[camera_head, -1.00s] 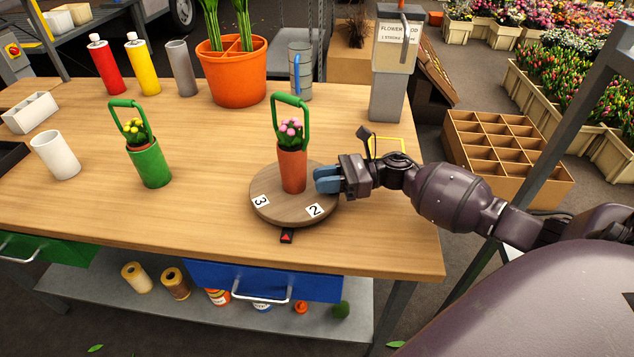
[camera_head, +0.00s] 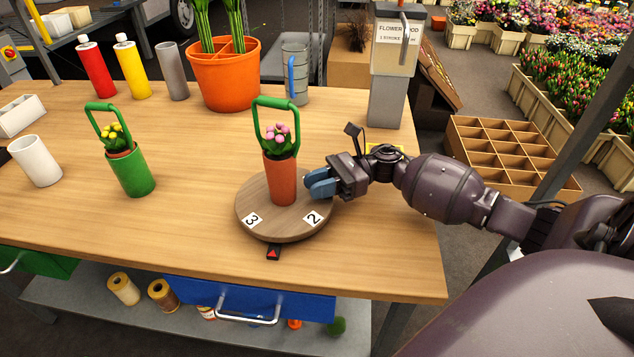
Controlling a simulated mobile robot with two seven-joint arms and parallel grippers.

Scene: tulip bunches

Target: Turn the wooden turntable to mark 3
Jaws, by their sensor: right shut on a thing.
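The round wooden turntable (camera_head: 255,195) sits near the table's front edge. Its mark 3 (camera_head: 251,219) is at the front left and its mark 2 (camera_head: 312,219) at the front right. The red arrow marker (camera_head: 273,252) on the table in front points between the two marks. A terracotta-coloured pot (camera_head: 282,183) with pink flowers and a green handle stands upright on the turntable. My right gripper (camera_head: 320,184) is shut at the turntable's right back rim; the part held is hidden by its blue fingers. My left gripper is out of view.
A green pot (camera_head: 132,174) and white cup (camera_head: 37,162) stand to the left. An orange planter (camera_head: 224,78), bottles, a clear jug (camera_head: 295,75) and a grey dispenser (camera_head: 388,97) stand behind. The tabletop just left of the turntable is clear.

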